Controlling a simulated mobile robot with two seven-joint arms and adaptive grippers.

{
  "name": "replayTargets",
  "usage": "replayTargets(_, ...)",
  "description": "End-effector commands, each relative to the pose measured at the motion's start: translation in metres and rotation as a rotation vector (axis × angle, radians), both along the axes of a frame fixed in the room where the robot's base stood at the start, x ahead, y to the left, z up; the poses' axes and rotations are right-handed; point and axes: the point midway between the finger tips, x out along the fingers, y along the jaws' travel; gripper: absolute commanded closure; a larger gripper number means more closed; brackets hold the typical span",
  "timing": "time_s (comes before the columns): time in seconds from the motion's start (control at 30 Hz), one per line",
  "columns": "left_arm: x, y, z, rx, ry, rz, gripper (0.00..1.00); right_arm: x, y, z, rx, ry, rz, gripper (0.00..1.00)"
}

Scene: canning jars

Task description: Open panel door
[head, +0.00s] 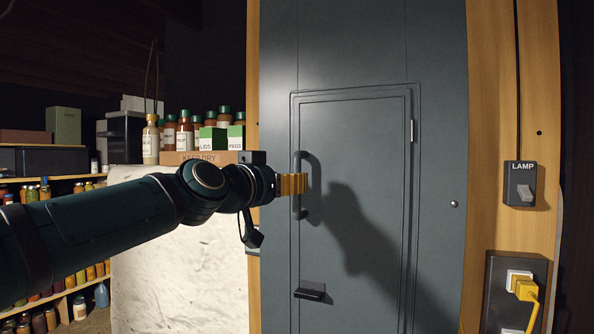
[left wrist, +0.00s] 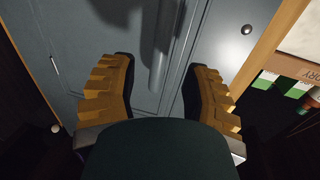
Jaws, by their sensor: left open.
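The panel door (head: 365,130) is a grey door set in a larger grey panel; it looks shut. Its hinge side appears to be on the right. A dark vertical bar handle (head: 298,160) is on its left side, partly hidden behind my gripper. My left gripper (head: 291,184), with yellow ribbed fingers, is at the handle's height. In the left wrist view the fingers of my left gripper (left wrist: 159,68) are spread, with the handle (left wrist: 157,70) lying in the gap between them. I see no clear contact. My right gripper is out of view.
A small dark ledge or latch (head: 310,292) sticks out low on the door. A lamp switch (head: 525,184) and a socket with a yellow plug (head: 525,290) are on the right post. Shelves with jars and a "KEEP DRY" box (head: 200,157) are on the left.

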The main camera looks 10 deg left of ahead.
Motion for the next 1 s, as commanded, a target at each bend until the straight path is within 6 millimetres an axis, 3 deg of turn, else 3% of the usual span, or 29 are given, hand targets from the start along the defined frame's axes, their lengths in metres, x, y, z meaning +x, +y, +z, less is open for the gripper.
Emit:
replayTargets(0.1,0.019,-0.009,0.002,-0.001,0.003,-0.002,0.52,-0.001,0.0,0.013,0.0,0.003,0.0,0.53)
replayTargets(0.3,0.036,-0.016,0.001,0.0,0.0,-0.002,0.52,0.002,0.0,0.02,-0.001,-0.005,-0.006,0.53)
replayTargets(0.67,0.04,-0.017,0.0,0.001,0.0,0.0,0.52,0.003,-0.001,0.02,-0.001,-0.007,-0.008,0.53)
replayTargets(0.7,0.04,-0.017,0.0,0.001,0.0,0.0,0.57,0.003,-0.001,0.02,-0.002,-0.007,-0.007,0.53)
replayTargets(0.83,0.04,-0.017,0.0,0.0,0.0,0.0,1.0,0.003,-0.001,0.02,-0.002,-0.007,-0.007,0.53)
replayTargets(1.0,0.04,-0.017,0.0,0.0,0.0,0.0,1.0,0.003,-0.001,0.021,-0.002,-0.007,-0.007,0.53)
